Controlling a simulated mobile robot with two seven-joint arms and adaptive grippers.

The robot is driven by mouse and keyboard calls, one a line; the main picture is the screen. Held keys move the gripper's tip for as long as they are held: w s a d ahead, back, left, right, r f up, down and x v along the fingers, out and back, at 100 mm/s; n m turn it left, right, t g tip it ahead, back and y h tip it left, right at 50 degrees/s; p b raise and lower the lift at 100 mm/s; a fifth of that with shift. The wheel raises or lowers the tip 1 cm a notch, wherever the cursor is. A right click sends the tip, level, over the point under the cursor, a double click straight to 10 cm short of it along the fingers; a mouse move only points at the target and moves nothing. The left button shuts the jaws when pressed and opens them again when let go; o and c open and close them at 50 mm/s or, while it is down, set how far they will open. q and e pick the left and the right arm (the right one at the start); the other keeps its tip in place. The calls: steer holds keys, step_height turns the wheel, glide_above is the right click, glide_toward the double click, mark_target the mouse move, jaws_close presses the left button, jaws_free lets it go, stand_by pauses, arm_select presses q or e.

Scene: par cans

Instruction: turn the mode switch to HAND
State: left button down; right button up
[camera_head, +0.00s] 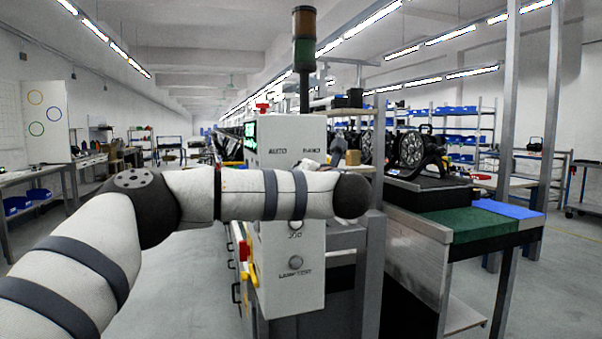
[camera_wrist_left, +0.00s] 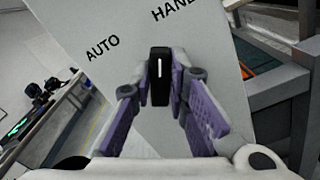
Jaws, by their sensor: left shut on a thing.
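The mode switch (camera_wrist_left: 160,92) is a black handle with a white line, on a light grey panel (camera_wrist_left: 215,75). In the left wrist view its line stands nearly upright in the picture, pointing between the AUTO label (camera_wrist_left: 102,48) and the HAND label (camera_wrist_left: 174,9), closer to HAND. My left gripper (camera_wrist_left: 160,72) is shut on the switch, one purple finger on each side. In the head view my left arm hides the switch and gripper; the control box (camera_head: 291,222) shows around it. My right gripper is in neither view.
A signal tower (camera_head: 304,40) rises above the control box, and a red button (camera_head: 262,107) is on its top edge. A yellow-and-red part (camera_head: 246,254) is on its left side. A workbench with a green mat (camera_head: 475,223) stands to the right. Open floor (camera_head: 175,275) lies left.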

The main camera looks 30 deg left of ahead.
arm_select(q)
steer(key=shift+m, duration=1)
steer(key=shift+a, duration=0.1)
steer(key=c, duration=1.6)
jaws_free()
steer(key=shift+o, duration=0.2)
steer(key=v, duration=1.2)
steer(key=shift+w, duration=0.1)
